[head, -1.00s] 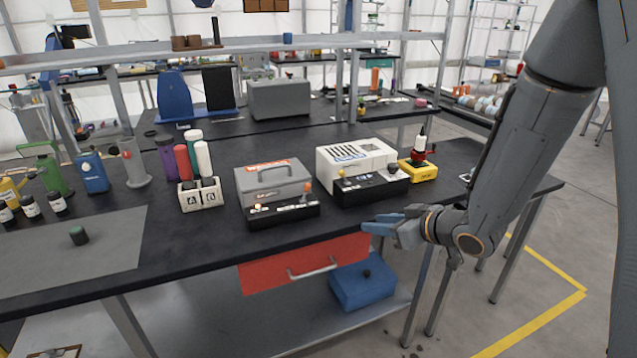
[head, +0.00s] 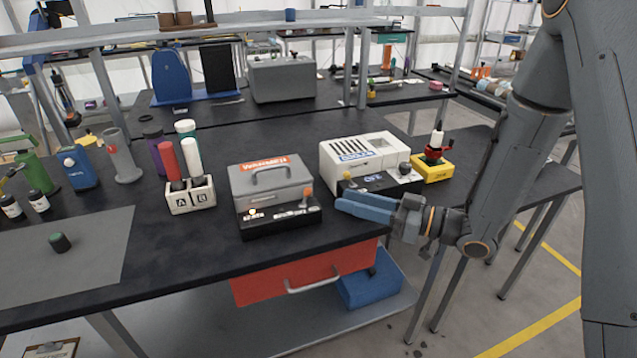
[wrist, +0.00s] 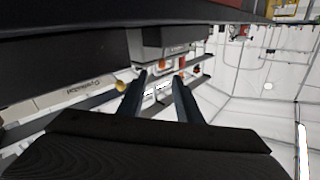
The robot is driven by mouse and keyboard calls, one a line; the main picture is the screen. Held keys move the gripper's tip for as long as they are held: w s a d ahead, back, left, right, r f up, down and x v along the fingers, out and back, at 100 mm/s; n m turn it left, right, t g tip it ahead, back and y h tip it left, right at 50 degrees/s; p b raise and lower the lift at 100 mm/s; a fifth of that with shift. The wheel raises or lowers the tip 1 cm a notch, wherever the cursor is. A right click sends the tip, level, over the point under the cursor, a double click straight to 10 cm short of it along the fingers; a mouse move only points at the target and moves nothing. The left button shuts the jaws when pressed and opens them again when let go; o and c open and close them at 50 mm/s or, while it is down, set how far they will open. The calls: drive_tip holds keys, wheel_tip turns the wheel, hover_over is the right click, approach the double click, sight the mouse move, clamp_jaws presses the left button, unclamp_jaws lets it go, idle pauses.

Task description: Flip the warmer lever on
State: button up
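The warmer (head: 270,185) is a grey box with a top handle and an orange label, standing on the black bench. Its black front base (head: 280,220) carries an orange-tipped lever (head: 307,192) at the right end and a pale lit spot at the left. The lever looks upright; its exact setting is hard to read. My gripper (head: 340,204) has blue fingers pointing left, just right of the warmer's base and apart from the lever. In the wrist view my gripper (wrist: 160,76) shows its two fingers apart with nothing between them. Small orange and yellow knobs show beyond the tips.
A white slotted machine (head: 365,158) with its own black control base stands right behind my gripper. A yellow block (head: 434,170) with a red-and-white bottle is farther right. A holder marked A and B (head: 190,196) is left of the warmer. The bench front before the warmer is clear.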

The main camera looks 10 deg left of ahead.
sight(319, 208)
drive_tip(key=shift+w+a, duration=0.15)
drive_tip(key=shift+a, duration=0.05)
drive_tip(key=x, duration=0.2)
drive_tip(key=p+x, duration=0.1)
drive_tip(key=x, duration=0.2)
drive_tip(key=p+x, duration=0.1)
drive_tip(key=x, duration=0.1)
drive_tip(key=shift+s+a, duration=0.2)
drive_tip(key=shift+a, duration=0.2)
